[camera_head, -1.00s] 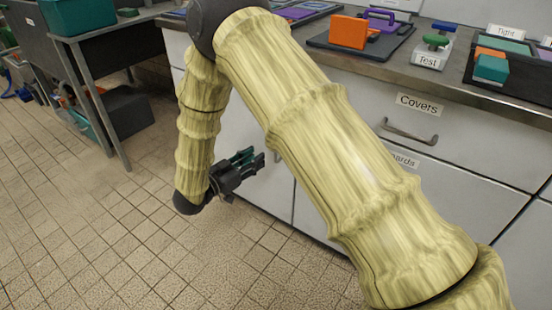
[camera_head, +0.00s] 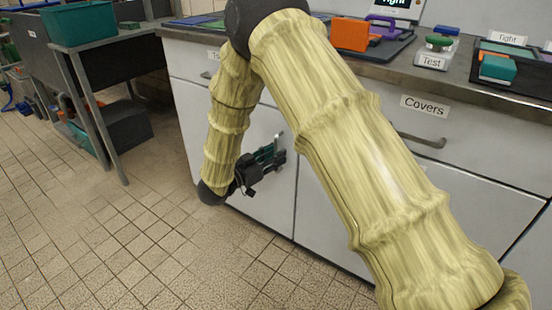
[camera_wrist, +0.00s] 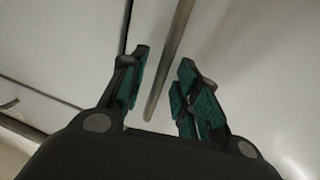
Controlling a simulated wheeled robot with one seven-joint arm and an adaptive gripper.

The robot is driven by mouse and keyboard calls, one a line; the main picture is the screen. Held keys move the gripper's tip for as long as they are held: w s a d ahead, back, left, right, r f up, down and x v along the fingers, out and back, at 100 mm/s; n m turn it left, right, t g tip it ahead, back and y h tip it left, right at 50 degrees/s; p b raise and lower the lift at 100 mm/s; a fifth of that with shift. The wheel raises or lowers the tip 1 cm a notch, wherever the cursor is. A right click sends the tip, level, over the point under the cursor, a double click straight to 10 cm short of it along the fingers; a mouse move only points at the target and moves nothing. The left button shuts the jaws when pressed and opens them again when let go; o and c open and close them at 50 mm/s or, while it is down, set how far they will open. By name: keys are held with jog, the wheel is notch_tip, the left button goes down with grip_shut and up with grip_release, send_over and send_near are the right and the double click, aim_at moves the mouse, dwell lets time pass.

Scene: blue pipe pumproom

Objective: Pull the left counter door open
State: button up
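The left counter door (camera_head: 272,208) is a pale grey panel below the counter and looks shut. Its upright metal handle (camera_head: 279,138) shows just beyond my fingers. In the wrist view the handle (camera_wrist: 166,65) is a slim grey bar running between my two fingers, with gaps visible on both sides. My gripper (camera_head: 276,156) is at the door, by the handle. In the wrist view my gripper (camera_wrist: 163,88) has its teal-padded fingers spread apart, not closed on the bar. My arm hides part of the door and the drawer above it.
The right counter door (camera_head: 325,215) is shut beside it. A drawer labelled Covers (camera_head: 424,105) with a bar handle lies above. The countertop (camera_head: 385,72) holds trays and coloured parts. A metal table (camera_head: 92,110) stands left. Tiled floor (camera_head: 130,235) is open in front.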

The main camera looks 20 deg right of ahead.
jog(key=shift+w+d, duration=0.2)
jog(key=shift+d, duration=0.2)
grip_shut()
